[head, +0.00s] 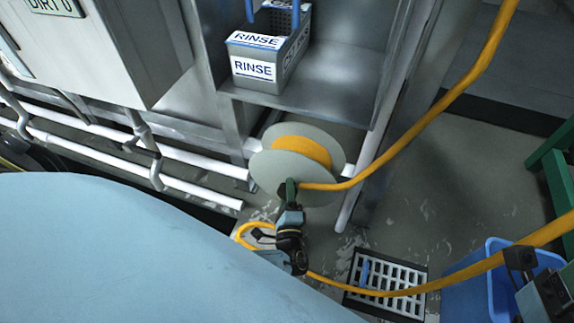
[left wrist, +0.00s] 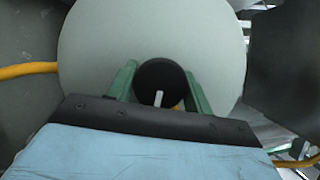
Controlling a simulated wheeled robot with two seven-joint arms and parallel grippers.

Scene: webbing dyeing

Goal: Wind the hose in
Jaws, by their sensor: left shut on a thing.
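The hose reel (head: 268,170) has pale grey round flanges and stands low below the steel shelf. Orange hose (head: 302,150) is wound on its drum. One stretch of hose (head: 440,105) runs from the reel to the upper right; another (head: 450,273) crosses over the floor grate to the right edge. My left gripper (head: 290,188) is at the reel's front face. In the left wrist view its green fingers (left wrist: 160,88) are shut on a round black knob (left wrist: 158,75) in front of the grey flange (left wrist: 150,30). My right arm shows partly at the lower right; its fingers are unclear.
A grey bin marked RINSE (head: 258,75) sits on the steel shelf (head: 325,95) above the reel. White pipes (head: 190,180) run low at left. A floor grate (head: 395,275) and a blue tub (head: 490,290) are at lower right. A green frame (head: 555,175) stands at right.

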